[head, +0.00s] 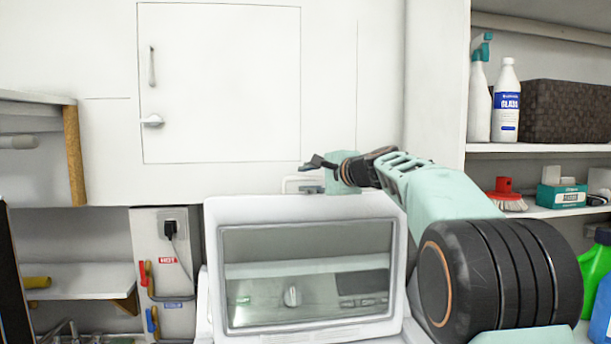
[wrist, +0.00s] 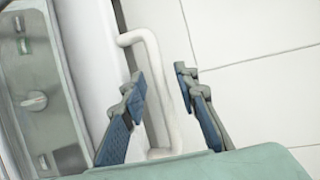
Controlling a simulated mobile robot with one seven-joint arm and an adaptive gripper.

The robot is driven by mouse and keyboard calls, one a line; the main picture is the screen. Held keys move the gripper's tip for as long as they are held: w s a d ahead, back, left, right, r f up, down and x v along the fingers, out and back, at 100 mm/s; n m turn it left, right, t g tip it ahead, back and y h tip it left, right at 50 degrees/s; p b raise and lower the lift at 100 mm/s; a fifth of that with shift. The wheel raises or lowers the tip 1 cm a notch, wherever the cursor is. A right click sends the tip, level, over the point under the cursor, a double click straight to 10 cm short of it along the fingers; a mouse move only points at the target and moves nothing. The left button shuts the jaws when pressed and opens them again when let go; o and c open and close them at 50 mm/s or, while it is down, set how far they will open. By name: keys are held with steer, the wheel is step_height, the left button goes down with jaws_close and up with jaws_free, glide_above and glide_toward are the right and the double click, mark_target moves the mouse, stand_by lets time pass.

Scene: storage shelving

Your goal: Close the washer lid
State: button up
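The washer lid (head: 217,262) is a white frame with a greenish glass window, standing raised in the middle of the head view. A dial and controls show in its glass. A white bar handle (head: 291,184) is at its top edge. My gripper (head: 316,174) is at this top edge, beside the handle. In the wrist view the handle (wrist: 154,60) runs between the two fingers of my open gripper (wrist: 158,75), with a gap on the right finger's side. Whether the left finger touches the handle cannot be told. The washer body is mostly hidden.
A white wall cabinet (head: 220,85) is behind the lid. Shelves on the right hold bottles (head: 506,105), a dark woven basket (head: 565,112) and a red brush (head: 505,195). Water taps (head: 150,280) and a plugged outlet are to the left.

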steer(key=shift+w+a+f, duration=0.15)
steer(key=shift+w+a, duration=0.2)
steer(key=shift+w, duration=0.15)
jaws_close()
